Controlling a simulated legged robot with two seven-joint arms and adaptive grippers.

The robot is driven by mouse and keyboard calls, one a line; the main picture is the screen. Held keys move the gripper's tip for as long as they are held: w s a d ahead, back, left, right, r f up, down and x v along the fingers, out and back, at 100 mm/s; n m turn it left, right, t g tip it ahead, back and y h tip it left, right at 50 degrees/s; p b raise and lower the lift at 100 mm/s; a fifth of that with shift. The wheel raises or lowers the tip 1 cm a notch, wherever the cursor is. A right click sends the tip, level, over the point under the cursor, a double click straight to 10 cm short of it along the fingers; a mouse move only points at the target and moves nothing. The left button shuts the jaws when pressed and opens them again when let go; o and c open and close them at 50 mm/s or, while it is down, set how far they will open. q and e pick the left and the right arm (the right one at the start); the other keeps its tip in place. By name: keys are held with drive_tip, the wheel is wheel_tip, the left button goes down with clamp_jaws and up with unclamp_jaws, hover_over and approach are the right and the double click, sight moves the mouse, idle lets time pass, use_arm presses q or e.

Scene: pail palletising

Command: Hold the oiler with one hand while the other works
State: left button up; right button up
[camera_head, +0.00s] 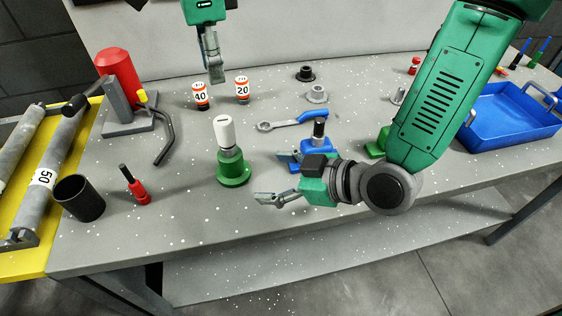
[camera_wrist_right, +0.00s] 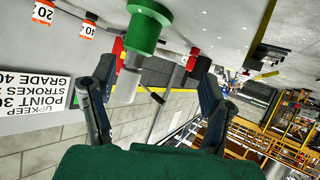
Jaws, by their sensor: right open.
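A green flanged body with a white cylindrical top (camera_head: 231,160), which looks like the oiler, stands upright on the grey table. In the right wrist view the same green and white piece (camera_wrist_right: 143,35) appears upside down, beyond and between the spread fingers. My right gripper (camera_head: 269,177) is open and empty, to the right of the oiler, with its fingers pointing towards it and apart from it. My left gripper (camera_head: 216,78) hangs pointing down behind the oiler, near two orange-and-white canisters marked 40 (camera_head: 200,96) and 20 (camera_head: 242,88). Its fingers look close together, seen edge-on.
A small red bottle with a black tip (camera_head: 135,186) and a black cup (camera_head: 80,199) stand left. A red cylinder and grey lever stand (camera_head: 117,98) are behind. A blue tray (camera_head: 510,122) is at right.

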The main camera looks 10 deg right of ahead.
sight(240, 159)
drive_tip(key=w+a+f+m, duration=0.1)
drive_tip(key=w+a, duration=0.1)
drive_tip(key=w, duration=0.1)
drive_tip(key=w+a+f+m, duration=0.1)
drive_tip(key=w+a, duration=0.2)
drive_tip(key=w, duration=0.1)
drive_tip(key=w+a+f+t, duration=0.1)
drive_tip(key=w+a, duration=0.1)
drive_tip(key=w, duration=0.1)
drive_tip(key=shift+w+a+f+m, duration=0.15)
drive_tip(key=shift+a+f+m, duration=0.2)
drive_tip(key=shift+f+m, duration=0.05)
